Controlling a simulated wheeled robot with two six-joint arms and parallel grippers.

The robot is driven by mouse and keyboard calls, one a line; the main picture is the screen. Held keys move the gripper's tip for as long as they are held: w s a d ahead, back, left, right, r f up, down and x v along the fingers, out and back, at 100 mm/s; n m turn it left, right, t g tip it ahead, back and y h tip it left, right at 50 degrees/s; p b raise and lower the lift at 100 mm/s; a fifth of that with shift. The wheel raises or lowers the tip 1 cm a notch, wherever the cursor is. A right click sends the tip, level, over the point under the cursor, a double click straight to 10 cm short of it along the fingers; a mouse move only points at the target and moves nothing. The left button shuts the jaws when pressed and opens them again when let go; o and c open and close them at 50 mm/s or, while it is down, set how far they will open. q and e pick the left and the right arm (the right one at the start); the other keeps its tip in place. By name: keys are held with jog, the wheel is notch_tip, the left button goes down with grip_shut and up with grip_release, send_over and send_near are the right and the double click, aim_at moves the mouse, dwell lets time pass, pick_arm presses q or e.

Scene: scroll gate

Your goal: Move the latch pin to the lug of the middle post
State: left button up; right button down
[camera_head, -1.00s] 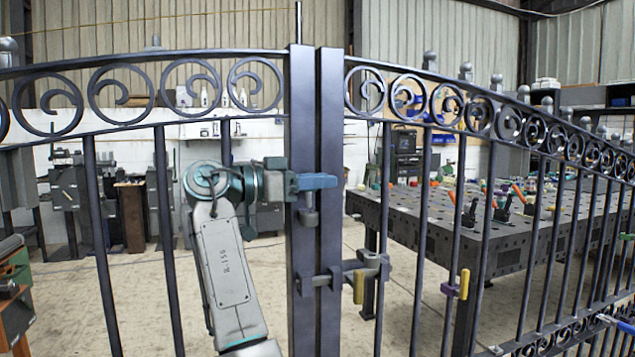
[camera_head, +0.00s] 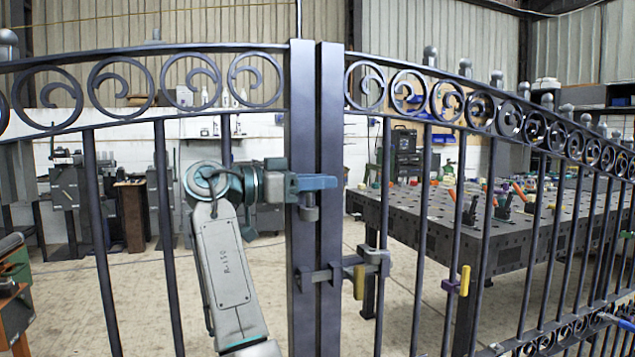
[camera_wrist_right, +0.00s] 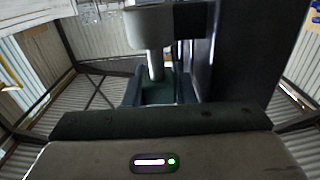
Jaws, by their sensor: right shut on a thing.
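My right gripper (camera_head: 312,183) reaches across the front of the gate's paired dark posts, at upper-middle height, with its teal fingers shut. A small grey block (camera_head: 309,213) sits just below the fingers against the left post (camera_head: 302,110). In the right wrist view a short upright metal rod (camera_wrist_right: 156,66), which looks like the latch pin, stands between the teal fingers (camera_wrist_right: 165,92), under a grey block (camera_wrist_right: 150,25). I cannot tell whether the rod is seated in a lug. My left gripper is not in view.
Another yellow piece (camera_head: 464,281) is on a bar to the right. Gate bars and scrolls surround my arm; a perforated table (camera_head: 440,222) stands behind.

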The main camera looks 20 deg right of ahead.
jog(key=shift+f+b, duration=0.8)
jog(key=shift+f, duration=0.05)
jog(key=c, duration=1.1)
grip_release()
jog(key=shift+s+r, duration=0.15)
